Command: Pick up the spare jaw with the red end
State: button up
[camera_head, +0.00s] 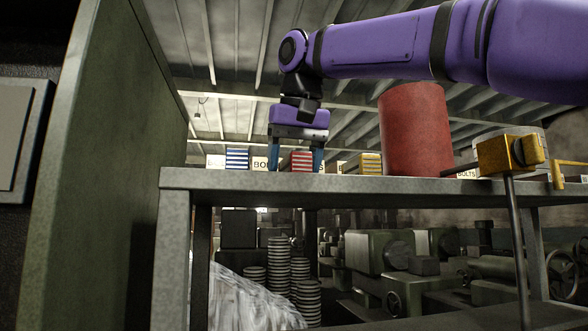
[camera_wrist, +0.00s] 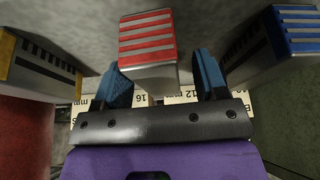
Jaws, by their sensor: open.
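The spare jaw with the red end (camera_head: 298,161) stands on the grey shelf top (camera_head: 350,181), its end striped red and white. It also shows in the wrist view (camera_wrist: 147,42), near the top middle. My gripper (camera_head: 296,160) is open above the shelf, its blue fingers pointing down. In the head view the fingers appear on either side of the red jaw. In the wrist view the fingertips (camera_wrist: 163,72) flank the jaw's body, with visible gaps and no clear contact. How deep the jaw sits between them is hard to tell.
A blue-striped jaw (camera_head: 237,159) and a yellow-striped jaw (camera_head: 370,164) stand on either side, close to my fingers. A large red cylinder (camera_head: 414,130) stands to the right. Labelled cards, one reading BOLTS (camera_head: 467,174), stand along the shelf. A green panel (camera_head: 105,170) rises at left.

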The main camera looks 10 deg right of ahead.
grip_shut()
jog(key=shift+r, duration=0.1)
